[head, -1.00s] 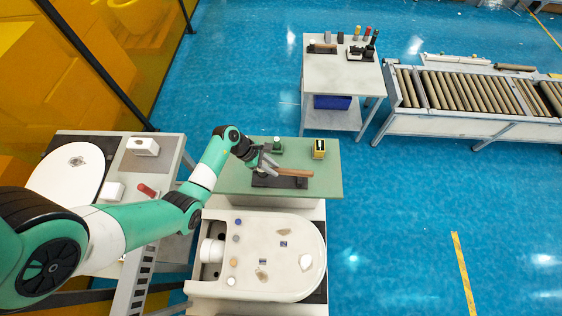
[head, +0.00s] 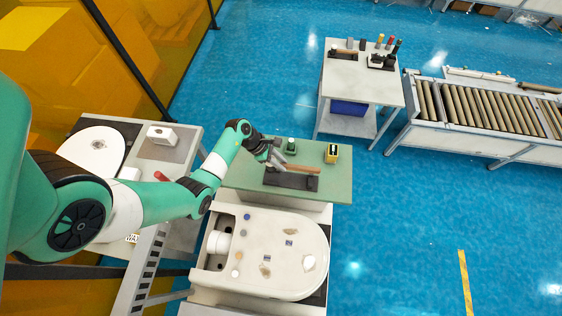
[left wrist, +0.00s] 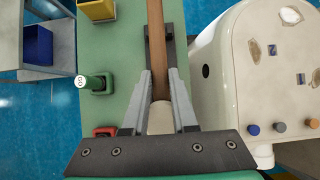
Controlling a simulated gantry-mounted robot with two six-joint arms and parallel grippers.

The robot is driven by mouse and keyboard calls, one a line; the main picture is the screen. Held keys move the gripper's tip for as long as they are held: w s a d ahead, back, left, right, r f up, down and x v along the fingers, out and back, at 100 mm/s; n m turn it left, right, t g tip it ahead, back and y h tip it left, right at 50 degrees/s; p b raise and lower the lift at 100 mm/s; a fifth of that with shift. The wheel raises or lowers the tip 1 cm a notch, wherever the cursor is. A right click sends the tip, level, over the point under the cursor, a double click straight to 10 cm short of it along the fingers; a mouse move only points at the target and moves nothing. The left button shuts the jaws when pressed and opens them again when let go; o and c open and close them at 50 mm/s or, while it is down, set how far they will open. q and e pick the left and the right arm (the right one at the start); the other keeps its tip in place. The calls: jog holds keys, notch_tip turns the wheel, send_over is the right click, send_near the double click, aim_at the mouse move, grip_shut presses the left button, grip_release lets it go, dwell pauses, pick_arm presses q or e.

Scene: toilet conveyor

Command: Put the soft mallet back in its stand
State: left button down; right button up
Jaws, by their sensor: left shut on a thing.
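The soft mallet has a brown wooden handle (head: 304,168) and a pale head (left wrist: 160,120). My left gripper (head: 279,162) is shut on the mallet near its head; in the left wrist view its two grey fingers (left wrist: 163,85) lie on either side. The dark stand (head: 291,181) lies on the green bench top (head: 243,178). The handle is above the stand and reaches to the right, roughly level. In the left wrist view the handle covers part of the stand (left wrist: 176,52). I cannot tell whether they touch. My right gripper is not in view.
A green bottle (head: 291,146) and a yellow box (head: 332,154) stand behind the stand. A red item (left wrist: 105,131) is near the gripper. The pale toilet (head: 270,232) is just in front. A tool table (head: 357,82) and roller conveyor (head: 480,112) stand farther back.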

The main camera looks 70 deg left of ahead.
pick_arm(q)
jog(key=shift+f+b, duration=1)
jog(key=shift+f, duration=0.6)
jog(key=shift+r, duration=0.1)
jog(key=shift+f, duration=0.3)
jog(key=shift+f+b, duration=2.1)
jog(key=shift+f, duration=0.5)
jog(key=c, duration=0.6)
grip_release()
